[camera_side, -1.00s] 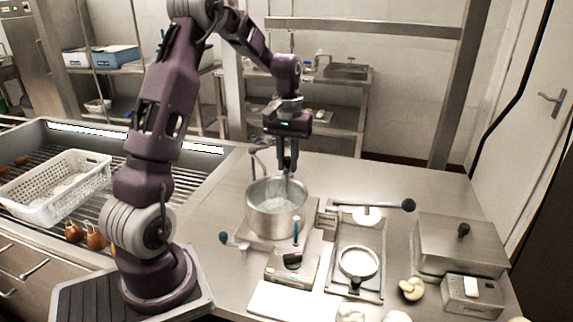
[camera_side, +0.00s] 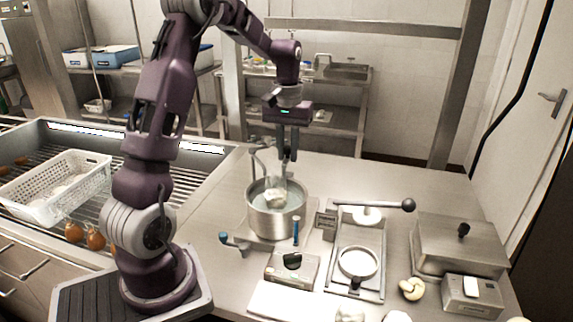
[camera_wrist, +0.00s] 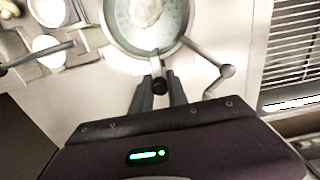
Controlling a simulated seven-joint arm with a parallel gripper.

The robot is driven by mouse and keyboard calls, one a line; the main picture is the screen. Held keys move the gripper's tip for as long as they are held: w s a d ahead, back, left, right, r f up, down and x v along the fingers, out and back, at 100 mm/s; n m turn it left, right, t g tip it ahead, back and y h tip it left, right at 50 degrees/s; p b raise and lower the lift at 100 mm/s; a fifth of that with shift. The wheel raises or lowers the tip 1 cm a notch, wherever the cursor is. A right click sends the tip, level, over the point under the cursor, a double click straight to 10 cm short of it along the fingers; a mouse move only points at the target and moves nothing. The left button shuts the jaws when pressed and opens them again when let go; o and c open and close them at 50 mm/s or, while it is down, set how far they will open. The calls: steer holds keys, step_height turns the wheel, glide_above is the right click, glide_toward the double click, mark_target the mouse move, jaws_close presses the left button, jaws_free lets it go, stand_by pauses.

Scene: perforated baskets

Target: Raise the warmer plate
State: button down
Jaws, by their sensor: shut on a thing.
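A round steel pot (camera_side: 276,222) stands on the counter. My gripper (camera_side: 287,157) is above its back rim, pointing down, with its fingers together on an upright handle. In the wrist view the fingers close on the dark end of this handle (camera_wrist: 160,85). The handle leads down to a pale speckled plate (camera_wrist: 128,22) within the pot's outline; I take this as the warmer plate. A whitish lump (camera_side: 275,196) shows high in the pot, near rim level, and is also in the wrist view (camera_wrist: 146,10). The plate's underside is hidden by the pot wall.
A bent pipe (camera_side: 256,163) rises close behind the pot. A blue-handled tool (camera_side: 232,240) lies to its left. A press-like frame with a long lever (camera_side: 385,205) and a lidded steel box (camera_side: 462,250) stand to the right. The counter behind is clear.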

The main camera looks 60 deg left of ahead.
steer(key=shift+r, duration=1.05)
steer(key=c, duration=1.3)
jaws_free()
steer(key=shift+r, duration=3.55)
steer(key=s+d+r+m+t, duration=0.2)
steer(key=s+d+r+m, duration=0.15)
steer(key=d, duration=0.65)
steer(key=s+d+f+m+t, duration=0.1)
steer(key=s+d, duration=0.3)
steer(key=s, duration=0.1)
steer(key=s+d+f+m+t, duration=0.1)
steer(key=s+d+m, duration=0.1)
steer(key=s+d, duration=0.3)
steer(key=s+d+f+m+t, duration=0.1)
steer(key=s+d+m, duration=0.1)
steer(key=s+d, duration=0.2)
steer(key=shift+s+d+m+t, duration=0.15)
steer(key=shift+s, duration=0.7)
steer(key=shift+s+d+m+t, duration=0.1)
steer(key=shift+s+d+t, duration=0.05)
steer(key=shift+s, duration=0.7)
